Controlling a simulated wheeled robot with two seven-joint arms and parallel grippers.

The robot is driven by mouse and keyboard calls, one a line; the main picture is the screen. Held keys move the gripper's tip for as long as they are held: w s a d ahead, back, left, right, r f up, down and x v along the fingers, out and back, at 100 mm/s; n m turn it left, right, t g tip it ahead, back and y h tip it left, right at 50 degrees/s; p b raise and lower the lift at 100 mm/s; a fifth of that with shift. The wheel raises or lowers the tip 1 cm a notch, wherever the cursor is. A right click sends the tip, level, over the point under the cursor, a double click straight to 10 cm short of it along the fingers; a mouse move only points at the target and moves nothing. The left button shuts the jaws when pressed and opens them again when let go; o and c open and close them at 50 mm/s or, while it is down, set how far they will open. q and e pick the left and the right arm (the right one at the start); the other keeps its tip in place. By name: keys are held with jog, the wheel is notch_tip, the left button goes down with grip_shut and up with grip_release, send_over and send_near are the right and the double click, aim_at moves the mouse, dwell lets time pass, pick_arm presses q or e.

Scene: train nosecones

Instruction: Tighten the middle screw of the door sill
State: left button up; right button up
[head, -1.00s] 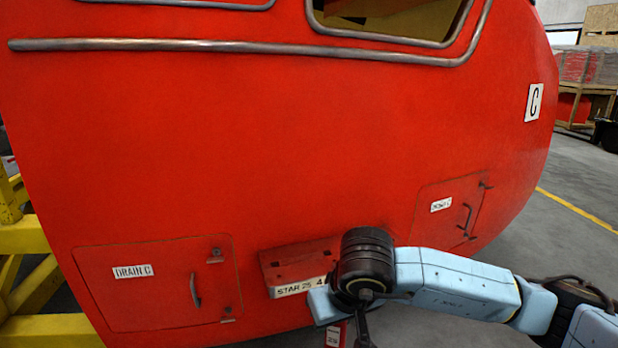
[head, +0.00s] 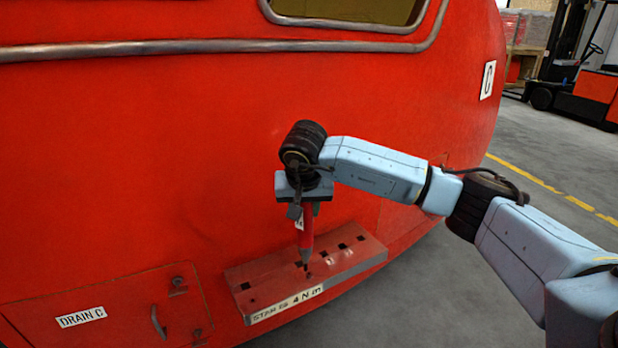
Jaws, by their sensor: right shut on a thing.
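The door sill (head: 345,259) is a red step on the nosecone's lower side, with several dark square marks on top and a white torque label (head: 287,303) on its front edge. My right gripper (head: 304,208) points down above it, shut on a red screwdriver (head: 306,236). The screwdriver is upright, its dark tip down at about the middle of the sill. A small dark spot, perhaps the middle screw (head: 309,275), shows just below the tip; I cannot tell whether they touch. My left gripper is not in view.
The red nosecone wall (head: 180,150) rises right behind the sill. A closed hatch (head: 110,320) marked "DRAIN C" is at lower left. Grey floor (head: 545,240) with a yellow line is open at the right. A forklift (head: 590,75) stands far back.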

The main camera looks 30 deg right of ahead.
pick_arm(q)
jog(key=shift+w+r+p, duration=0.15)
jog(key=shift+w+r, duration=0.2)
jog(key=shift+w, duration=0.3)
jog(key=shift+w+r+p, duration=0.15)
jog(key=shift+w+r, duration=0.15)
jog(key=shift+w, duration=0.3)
pick_arm(e)
jog(key=shift+w+d+r+m, duration=0.5)
jog(key=shift+w+d+r, duration=0.3)
jog(key=shift+d+r, duration=0.25)
